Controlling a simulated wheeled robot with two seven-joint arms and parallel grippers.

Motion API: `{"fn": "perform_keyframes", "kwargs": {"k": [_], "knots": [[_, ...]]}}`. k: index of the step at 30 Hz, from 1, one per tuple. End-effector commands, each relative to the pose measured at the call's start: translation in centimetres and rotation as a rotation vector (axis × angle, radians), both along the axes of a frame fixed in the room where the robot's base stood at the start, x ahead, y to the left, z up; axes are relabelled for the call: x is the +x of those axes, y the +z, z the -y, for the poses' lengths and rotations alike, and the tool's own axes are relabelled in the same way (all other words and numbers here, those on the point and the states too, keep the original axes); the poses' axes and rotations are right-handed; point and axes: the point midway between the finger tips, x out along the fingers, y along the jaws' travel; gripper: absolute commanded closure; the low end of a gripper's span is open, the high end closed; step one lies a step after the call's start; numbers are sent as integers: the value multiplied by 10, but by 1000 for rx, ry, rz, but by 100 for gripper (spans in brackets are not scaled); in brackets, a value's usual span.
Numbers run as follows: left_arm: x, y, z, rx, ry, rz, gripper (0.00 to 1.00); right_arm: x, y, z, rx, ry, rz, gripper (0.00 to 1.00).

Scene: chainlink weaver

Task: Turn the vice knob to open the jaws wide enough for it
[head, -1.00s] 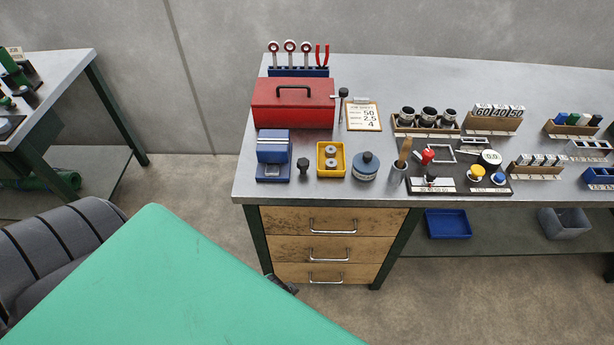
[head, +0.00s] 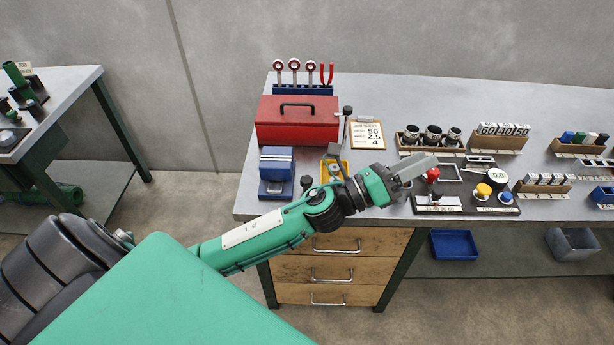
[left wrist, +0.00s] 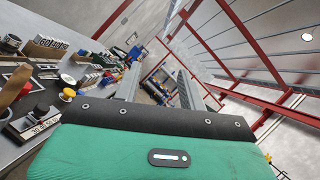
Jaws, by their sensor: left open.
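The blue vice (head: 276,178) with pale jaws on top stands at the front left of the workbench. A small dark knob (head: 306,183) stands just to its right; I cannot tell whether it is joined to the vice. The width of the jaw gap is too small to tell. My left gripper (head: 415,168) is above the bench's front edge, well right of the vice, pointing right. Its two grey fingers are apart and empty in the left wrist view (left wrist: 158,85). My right gripper is not in view.
A red toolbox (head: 298,126) stands behind the vice. My left arm partly hides a yellow tray (head: 345,165). A black panel (head: 470,203) with red, yellow and blue knobs lies near the gripper. Wooden racks (head: 497,143) fill the right side.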

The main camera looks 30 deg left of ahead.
Motion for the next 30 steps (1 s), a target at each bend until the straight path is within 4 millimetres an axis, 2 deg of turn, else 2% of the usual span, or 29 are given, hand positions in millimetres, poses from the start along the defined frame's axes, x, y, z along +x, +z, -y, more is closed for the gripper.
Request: {"fn": "perform_keyframes", "kwargs": {"k": [3,7,11,14,17,20,22,27,30], "knots": [[-6,4,28,306,-111,272,59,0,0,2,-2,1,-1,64],[-13,-14,45,636,-240,554,59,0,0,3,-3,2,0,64],[-13,-45,42,959,-385,813,59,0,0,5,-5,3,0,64],[-7,-72,24,1200,-519,990,59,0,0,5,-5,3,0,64],[3,-97,-9,1433,-675,1142,59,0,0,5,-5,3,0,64],[17,-116,-56,1650,-860,1256,59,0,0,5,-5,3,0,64],[27,-123,-95,1788,-1009,1308,59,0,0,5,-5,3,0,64],[44,-119,-191,2020,-1377,1331,59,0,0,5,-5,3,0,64],[47,-110,-232,2082,-1546,1304,59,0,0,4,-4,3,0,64]]}}
